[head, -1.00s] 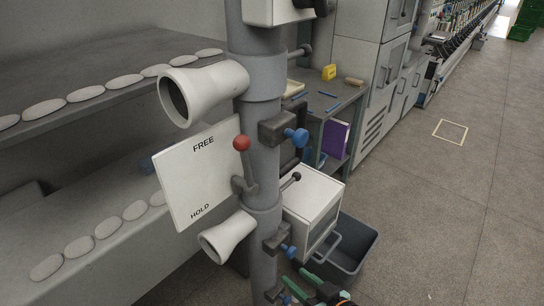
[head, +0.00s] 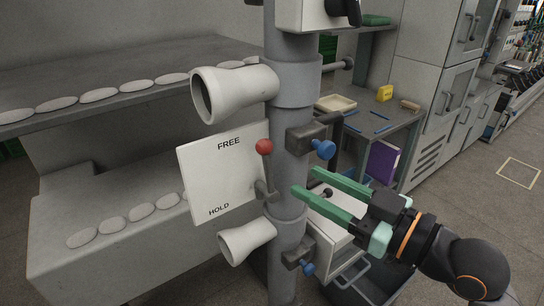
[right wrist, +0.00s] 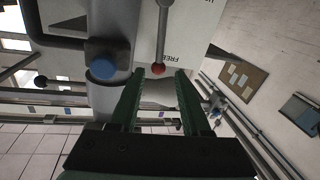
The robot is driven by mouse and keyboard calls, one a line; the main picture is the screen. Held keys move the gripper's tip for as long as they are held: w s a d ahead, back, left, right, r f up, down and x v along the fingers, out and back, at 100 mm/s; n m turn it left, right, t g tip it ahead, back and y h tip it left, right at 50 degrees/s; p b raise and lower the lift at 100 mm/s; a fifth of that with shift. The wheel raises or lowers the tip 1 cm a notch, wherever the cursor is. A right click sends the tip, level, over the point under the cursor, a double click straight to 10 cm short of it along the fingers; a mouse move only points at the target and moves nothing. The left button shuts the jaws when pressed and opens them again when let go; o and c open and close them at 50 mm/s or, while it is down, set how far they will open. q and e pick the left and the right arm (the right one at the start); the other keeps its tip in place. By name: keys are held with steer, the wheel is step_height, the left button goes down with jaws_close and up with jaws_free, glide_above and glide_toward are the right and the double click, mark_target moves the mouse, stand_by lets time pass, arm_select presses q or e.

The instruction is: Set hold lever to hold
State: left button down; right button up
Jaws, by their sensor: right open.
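The hold lever (head: 264,165) has a red ball knob and a grey arm pivoting low on the grey post. It points up, with its knob near the word FREE on the white sign plate (head: 208,181); HOLD is printed at the plate's bottom. My right gripper (head: 303,181), with green fingers, is open and empty, to the right of the lever, by the post. In the right wrist view the red knob (right wrist: 158,69) shows beyond and between the fingertips (right wrist: 156,74), seemingly apart from them. My left gripper is not in view.
The grey post (head: 290,130) carries white funnels (head: 235,90) above and below the lever, and clamps with blue knobs (head: 323,149) on its right. A white box (head: 330,225) and a grey bin sit behind my right gripper. Shelves with white oval pieces stand left.

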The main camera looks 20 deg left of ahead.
mark_target(269, 161)
steer(key=p+x, duration=0.1)
steer(key=x, duration=0.9)
steer(key=shift+w+a+p, duration=0.25)
steer(key=shift+p, duration=0.05)
jaws_close()
stand_by(1.0)
